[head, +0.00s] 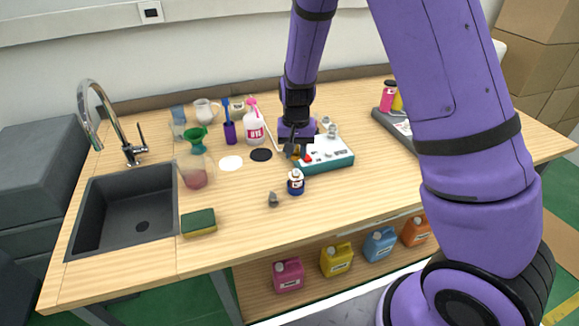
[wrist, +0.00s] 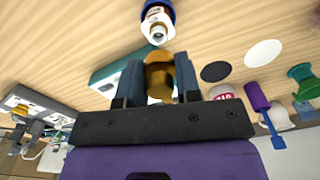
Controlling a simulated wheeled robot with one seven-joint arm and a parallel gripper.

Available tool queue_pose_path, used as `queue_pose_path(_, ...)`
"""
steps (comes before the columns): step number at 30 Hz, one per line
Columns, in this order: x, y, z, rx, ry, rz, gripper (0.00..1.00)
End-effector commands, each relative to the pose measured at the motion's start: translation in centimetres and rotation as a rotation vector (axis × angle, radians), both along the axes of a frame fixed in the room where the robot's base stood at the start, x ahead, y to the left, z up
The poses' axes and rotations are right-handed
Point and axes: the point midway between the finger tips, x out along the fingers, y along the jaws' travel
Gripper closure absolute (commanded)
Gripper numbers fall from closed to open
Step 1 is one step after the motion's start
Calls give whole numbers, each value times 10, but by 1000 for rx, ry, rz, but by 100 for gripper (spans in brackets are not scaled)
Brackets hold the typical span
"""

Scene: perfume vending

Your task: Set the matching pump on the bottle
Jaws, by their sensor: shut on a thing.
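My gripper (head: 295,153) is shut on a small gold-amber pump (wrist: 158,78), which sits between the two dark fingers in the wrist view (wrist: 158,82). The bottle (head: 296,182) is dark blue with a pale label and stands upright on the table, in front of the teal tray. It also shows at the top of the wrist view (wrist: 156,22), apart from the held pump, with a pale neck and a dark opening. The pump is over the left end of the teal and white tray (head: 340,162). My fingers partly hide the pump in the head view.
A small grey piece (head: 272,200) lies left of the bottle. A sponge (head: 199,222) lies by the sink (head: 130,212). A white disc (head: 231,163), a black disc (head: 261,155), a white-pink spray bottle (head: 254,126) and a purple holder (head: 230,132) stand further back. The front right table is clear.

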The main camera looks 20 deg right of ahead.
Motion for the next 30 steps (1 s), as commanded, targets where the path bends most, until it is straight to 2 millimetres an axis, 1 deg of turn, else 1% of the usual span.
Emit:
queue_pose_path(3, 2, -4, 3, -4, 1, 0, 91)
queue_pose_path(7, 3, -4, -2, -5, 2, 0, 91)
queue_pose_path(21, 2, -4, -39, -3, 2, -2, 91)
queue_pose_path(25, 2, -4, -46, -5, 2, -2, 91)
queue_pose_path(30, 2, -4, -50, -4, 0, -1, 91)
